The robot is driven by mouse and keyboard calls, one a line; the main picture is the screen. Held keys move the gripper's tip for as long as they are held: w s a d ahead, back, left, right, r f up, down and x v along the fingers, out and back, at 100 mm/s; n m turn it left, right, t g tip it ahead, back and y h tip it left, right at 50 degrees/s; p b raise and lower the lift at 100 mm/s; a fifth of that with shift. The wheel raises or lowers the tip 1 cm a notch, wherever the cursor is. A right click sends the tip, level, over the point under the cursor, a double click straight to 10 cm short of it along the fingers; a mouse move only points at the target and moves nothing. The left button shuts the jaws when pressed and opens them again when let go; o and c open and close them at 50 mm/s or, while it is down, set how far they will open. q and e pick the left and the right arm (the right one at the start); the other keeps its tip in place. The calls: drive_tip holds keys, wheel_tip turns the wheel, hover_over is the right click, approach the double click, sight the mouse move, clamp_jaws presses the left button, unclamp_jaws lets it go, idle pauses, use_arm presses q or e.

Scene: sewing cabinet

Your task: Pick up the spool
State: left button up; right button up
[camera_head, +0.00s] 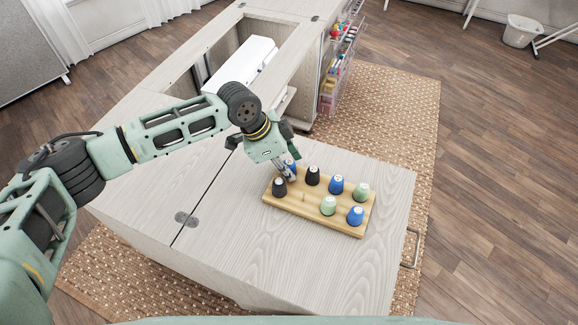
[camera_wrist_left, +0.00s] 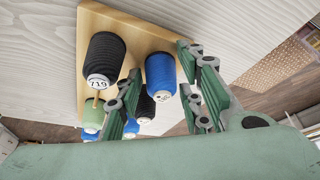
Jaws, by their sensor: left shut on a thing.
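My left gripper (camera_head: 287,172) is over the far left end of a wooden spool rack (camera_head: 298,209). It is shut on a blue spool (camera_head: 291,164), partly hidden by the fingers. In the left wrist view the blue spool (camera_wrist_left: 161,76) lies between the two green finger pads (camera_wrist_left: 165,95). A black spool (camera_head: 279,188) stands close beside the gripper, and it shows with a "719" label in the left wrist view (camera_wrist_left: 106,58). I cannot tell whether the held spool is clear of its peg. My right gripper is not in view.
On the rack stand another black spool (camera_head: 312,176), two more blue spools (camera_head: 336,185) and two green spools (camera_head: 328,206). One short peg (camera_head: 304,196) is bare. The pale wood cabinet top (camera_head: 270,262) is clear around the rack. A white sewing machine (camera_head: 243,62) sits behind.

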use_arm(q)
drive_tip(key=shift+s+f, duration=0.25)
drive_tip(key=shift+s, duration=0.1)
drive_tip(key=c, duration=0.4)
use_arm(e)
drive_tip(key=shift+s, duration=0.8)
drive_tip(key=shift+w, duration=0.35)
use_arm(q)
drive_tip(key=shift+d+r, duration=0.1)
drive_tip(key=shift+r, duration=0.25)
drive_tip(key=r, duration=0.3)
drive_tip(key=shift+w+d+r+b, duration=0.15)
drive_tip(key=shift+d+r+b, duration=0.05)
drive_tip(key=shift+r+b, duration=0.2)
drive_tip(key=d+r, duration=0.2)
drive_tip(key=d, duration=0.1)
drive_tip(key=s+d+r+b, duration=0.1)
drive_tip(key=d+r, duration=0.1)
drive_tip(key=d, duration=0.2)
drive_tip(key=s+d+r, duration=0.1)
drive_tip(key=d+r, duration=0.1)
drive_tip(key=d, duration=0.2)
drive_tip(key=shift+s+r, duration=0.1)
drive_tip(key=shift+r, duration=0.3)
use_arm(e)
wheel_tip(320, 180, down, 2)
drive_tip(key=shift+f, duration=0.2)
